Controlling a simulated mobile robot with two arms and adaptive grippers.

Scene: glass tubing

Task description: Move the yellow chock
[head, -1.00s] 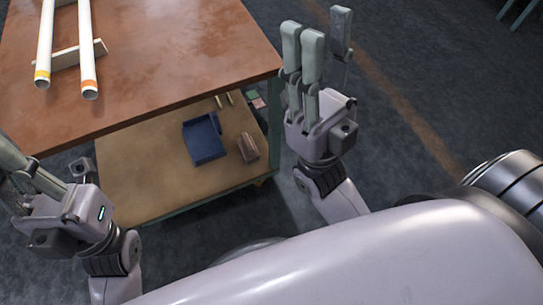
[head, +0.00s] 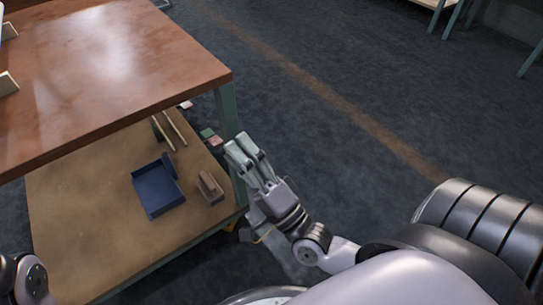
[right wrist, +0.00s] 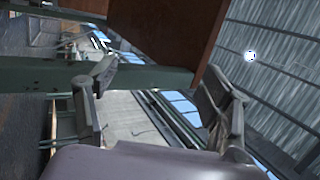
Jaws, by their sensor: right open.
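A small patch of yellow (head: 232,226) shows low at the near right corner of the trolley, under the lower shelf. It is too small and too covered to tell whether it is the chock. My right gripper (head: 246,144) is open and empty beside the green corner leg, with its fingers pointing up and away. In the right wrist view its two fingers (right wrist: 157,98) stand wide apart with nothing between them. Only a piece of my left arm shows at the bottom left of the head view; its gripper is out of the picture.
The trolley has a brown top (head: 110,60) and a tan lower shelf (head: 85,200). On the shelf are a blue tray (head: 158,190), a brown block (head: 210,187) and thin rods (head: 170,130). The green leg (head: 228,110) is close to my right gripper. Floor to the right is clear.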

